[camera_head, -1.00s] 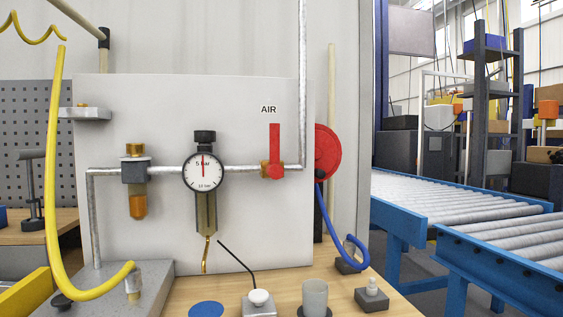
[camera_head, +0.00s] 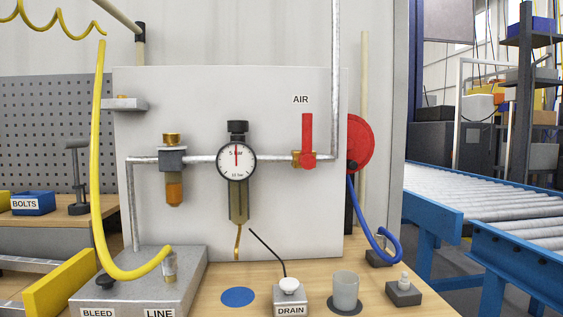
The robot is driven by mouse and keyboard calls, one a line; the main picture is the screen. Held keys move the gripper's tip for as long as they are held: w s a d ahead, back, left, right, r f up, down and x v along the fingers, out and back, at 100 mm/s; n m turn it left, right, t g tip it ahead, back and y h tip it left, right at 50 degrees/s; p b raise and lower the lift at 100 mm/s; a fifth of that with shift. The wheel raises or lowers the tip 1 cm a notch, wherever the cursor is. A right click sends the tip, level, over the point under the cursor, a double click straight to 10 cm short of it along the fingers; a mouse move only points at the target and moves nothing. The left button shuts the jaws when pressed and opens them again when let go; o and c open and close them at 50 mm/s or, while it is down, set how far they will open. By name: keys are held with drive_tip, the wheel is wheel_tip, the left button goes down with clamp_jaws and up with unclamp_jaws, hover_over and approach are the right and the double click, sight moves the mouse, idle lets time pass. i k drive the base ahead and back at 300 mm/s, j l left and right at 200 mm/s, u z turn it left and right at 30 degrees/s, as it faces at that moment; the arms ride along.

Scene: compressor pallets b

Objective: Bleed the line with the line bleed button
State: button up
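A grey block (camera_head: 190,279) stands at the lower left of the bench, with labels BLEED (camera_head: 98,313) and LINE (camera_head: 159,313) on its front. A black button (camera_head: 106,281) sits on its top left, above the BLEED label. A metal fitting (camera_head: 170,266) stands on its top right, and the end of a yellow hose (camera_head: 98,180) meets it. The pressure gauge (camera_head: 237,161) on the white panel has its needle pointing straight up. The red AIR valve handle (camera_head: 307,138) is upright. My gripper is not in view.
A white-topped DRAIN box (camera_head: 290,295), a grey cup (camera_head: 345,290), a blue disc (camera_head: 238,297) and a small grey block (camera_head: 403,292) are on the bench. A yellow bar (camera_head: 58,290) lies left of the grey block. A roller conveyor (camera_head: 480,205) runs at the right.

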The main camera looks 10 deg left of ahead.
sight(104, 280)
drive_tip(key=u, duration=1.9)
